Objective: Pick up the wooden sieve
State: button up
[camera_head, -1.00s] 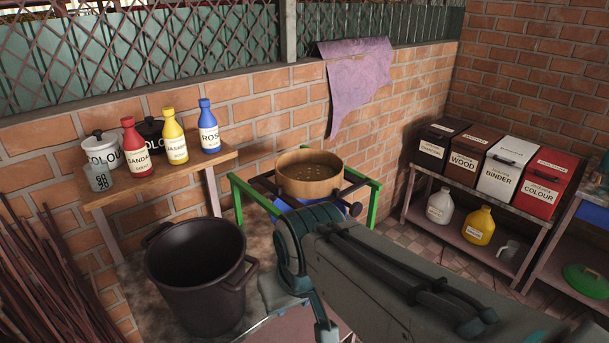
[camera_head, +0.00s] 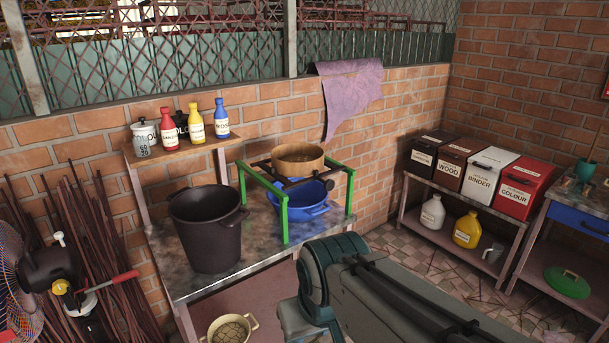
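The wooden sieve (camera_head: 298,164) is a round, light brown hoop. It sits level on dark bars across the top of a green frame (camera_head: 283,215), above a blue basin (camera_head: 310,207). The frame stands on the grey table (camera_head: 192,278) against the brick wall. Only my arm shows, at the lower right, in front of the table and apart from the sieve. My gripper is not in view.
A large dark bucket (camera_head: 208,235) stands left of the green frame. Behind it, a wooden shelf (camera_head: 183,152) holds red, yellow and blue bottles and pots. A fan (camera_head: 22,285) and stick bundles (camera_head: 118,270) are at left. Tiled floor lies right of the table.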

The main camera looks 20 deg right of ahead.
aim_at(298, 159)
jog(key=z, duration=0.85)
jog(key=i, duration=1.75)
jog(key=u, duration=1.1)
jog(key=i, duration=0.35)
jog(key=u, duration=0.2)
